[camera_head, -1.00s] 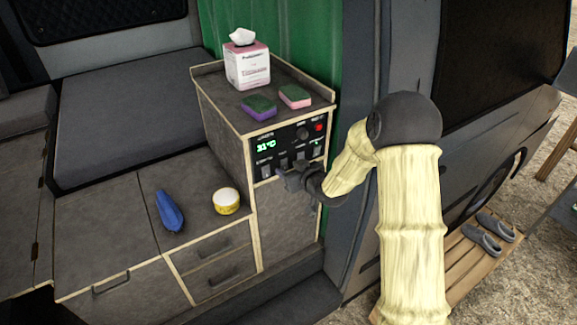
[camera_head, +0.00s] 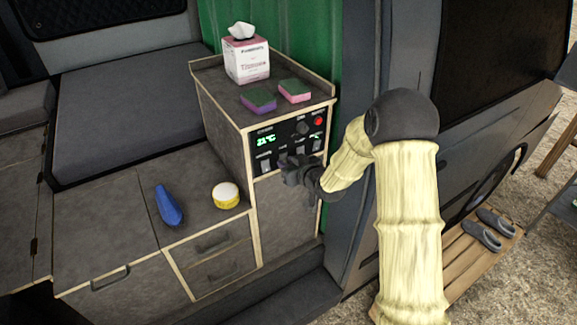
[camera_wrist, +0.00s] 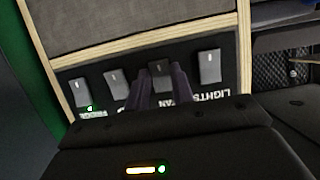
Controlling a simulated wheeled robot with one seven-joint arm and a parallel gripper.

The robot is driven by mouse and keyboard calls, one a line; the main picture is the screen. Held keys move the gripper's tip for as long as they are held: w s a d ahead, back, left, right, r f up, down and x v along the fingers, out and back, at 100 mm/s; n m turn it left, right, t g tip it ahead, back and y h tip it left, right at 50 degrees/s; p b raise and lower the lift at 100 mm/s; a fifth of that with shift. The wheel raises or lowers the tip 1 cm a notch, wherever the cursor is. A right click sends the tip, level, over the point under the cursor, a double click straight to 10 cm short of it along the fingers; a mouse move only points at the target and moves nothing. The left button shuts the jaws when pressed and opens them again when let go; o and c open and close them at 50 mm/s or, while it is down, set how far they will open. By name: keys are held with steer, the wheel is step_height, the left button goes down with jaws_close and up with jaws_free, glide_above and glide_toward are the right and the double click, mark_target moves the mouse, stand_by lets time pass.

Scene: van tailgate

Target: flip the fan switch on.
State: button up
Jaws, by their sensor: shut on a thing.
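The black control panel (camera_head: 263,143) is on the front of the cabinet, with a row of grey rocker switches along its lower part. In the wrist view the panel is upside down, and the fan switch (camera_wrist: 161,67) is a grey rocker above the inverted "FAN" label. My gripper (camera_wrist: 163,84) has its two dark fingers at this switch, one on each side, closed on it. The fingers hide part of the switch and label. In the head view my gripper (camera_head: 288,164) covers the middle switches. I cannot tell which way the fan switch is tipped.
The lights switch (camera_wrist: 209,67) is close beside the fan switch, with another rocker (camera_wrist: 116,83) on the other side. A tissue box (camera_head: 246,62) and two sponges (camera_head: 277,95) stand on the cabinet top. A yellow-and-white tub (camera_head: 226,196) and a blue object (camera_head: 168,205) lie on the lower counter.

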steer(key=shift+a+f+t+y+b, duration=0.1)
steer(key=shift+f+t+y+b, duration=0.55)
steer(key=shift+b, duration=2.65)
steer(key=shift+r+t+y+b, duration=0.3)
steer(key=shift+t+b, duration=0.15)
steer(key=shift+b, duration=0.45)
steer(key=shift+r, duration=0.1)
steer(key=o, duration=1)
steer(key=shift+s, duration=0.1)
steer(key=b+v, duration=0.5)
steer(key=v, duration=1.2)
steer(key=shift+s+r, duration=0.2)
steer(key=shift+s, duration=0.1)
